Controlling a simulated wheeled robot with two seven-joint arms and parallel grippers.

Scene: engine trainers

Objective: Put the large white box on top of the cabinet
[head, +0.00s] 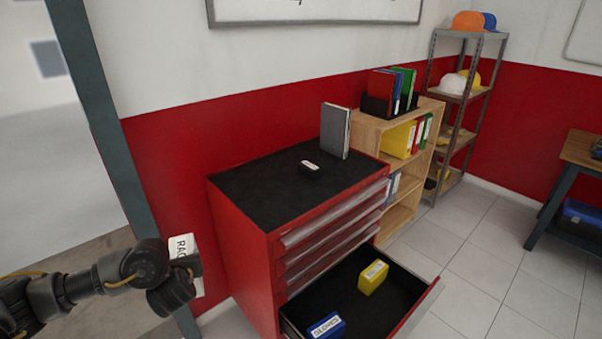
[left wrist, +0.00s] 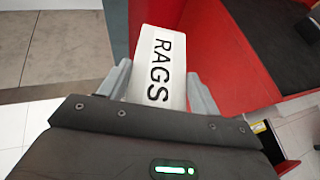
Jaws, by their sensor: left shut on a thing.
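The white box (head: 181,246) is labelled RAGS. In the head view it is at the lower left, beside the cabinet's left side and below its top, partly hidden by my left gripper (head: 187,268). In the left wrist view the white box (left wrist: 162,62) sits between the two fingers of my left gripper (left wrist: 158,82), which is shut on it. The red cabinet (head: 240,240) has a black top (head: 255,190) and an open bottom drawer (head: 415,308). My right gripper is not in view.
On the cabinet top stand a grey binder (head: 335,131) and a small black labelled object (head: 310,169); the front left of the top is clear. The open drawer holds a yellow box (head: 372,277) and a blue GLOVES box (head: 327,326). A wooden shelf (head: 368,134) stands behind.

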